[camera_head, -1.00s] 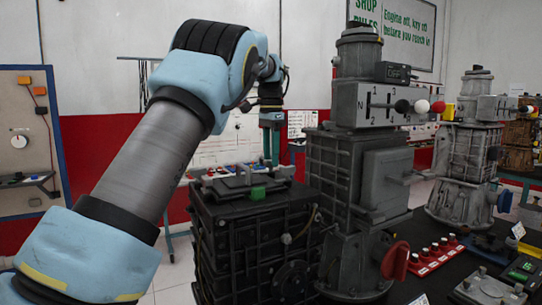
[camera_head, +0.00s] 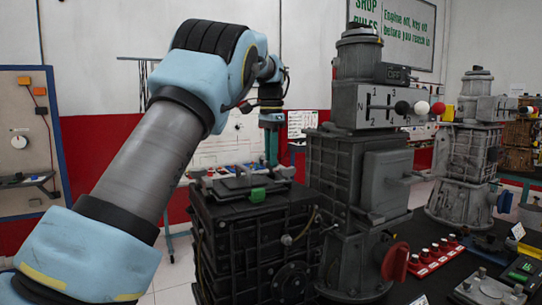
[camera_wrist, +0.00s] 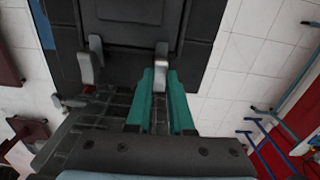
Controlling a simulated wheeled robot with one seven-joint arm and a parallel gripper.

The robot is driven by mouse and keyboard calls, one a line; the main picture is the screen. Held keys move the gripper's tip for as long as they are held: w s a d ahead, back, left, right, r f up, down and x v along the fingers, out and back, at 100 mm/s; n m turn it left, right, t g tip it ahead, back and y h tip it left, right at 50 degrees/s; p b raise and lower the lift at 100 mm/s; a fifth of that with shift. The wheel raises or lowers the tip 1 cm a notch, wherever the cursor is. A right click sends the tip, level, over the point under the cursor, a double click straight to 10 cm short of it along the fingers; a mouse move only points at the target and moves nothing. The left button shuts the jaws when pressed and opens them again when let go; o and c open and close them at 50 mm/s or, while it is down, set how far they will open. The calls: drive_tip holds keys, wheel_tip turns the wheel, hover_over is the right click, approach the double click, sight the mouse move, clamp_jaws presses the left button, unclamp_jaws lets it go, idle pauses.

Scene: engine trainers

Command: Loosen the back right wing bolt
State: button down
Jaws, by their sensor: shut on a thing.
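The black engine trainer box (camera_head: 250,235) stands in front of me with a dark cover plate (camera_head: 238,186) on top. The back right wing bolt (camera_head: 284,172) is a grey winged bolt at the cover's far right corner. In the wrist view the wing bolt (camera_wrist: 160,78) shows between the teal fingertips of my gripper (camera_wrist: 163,88), its wing upright in the picture. My gripper (camera_head: 271,150) points down and is shut on it. Another grey wing bolt (camera_wrist: 96,47) sits to its left in the wrist view. The exact finger contact is partly hidden.
A grey gearbox trainer (camera_head: 345,165) with shift levers stands close on the right. A green block (camera_head: 257,194) sits at the cover's near edge. A red tray of bolts (camera_head: 432,257) lies on the black table. White tiled floor is left of the box.

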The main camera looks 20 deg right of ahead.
drive_tip(key=n+p, duration=0.3)
drive_tip(key=shift+r, duration=0.25)
drive_tip(key=n+p, duration=0.4)
drive_tip(key=n, duration=0.1)
drive_tip(key=shift+n, duration=0.4)
drive_tip(key=n+p, duration=0.2)
drive_tip(key=n, duration=0.2)
drive_tip(key=shift+f, duration=0.15)
drive_tip(key=shift+f+n+p, duration=0.1)
drive_tip(key=shift+n+p, duration=0.5)
drive_tip(key=shift+n, duration=1.7)
drive_tip(key=c, duration=0.8)
unclamp_jaws()
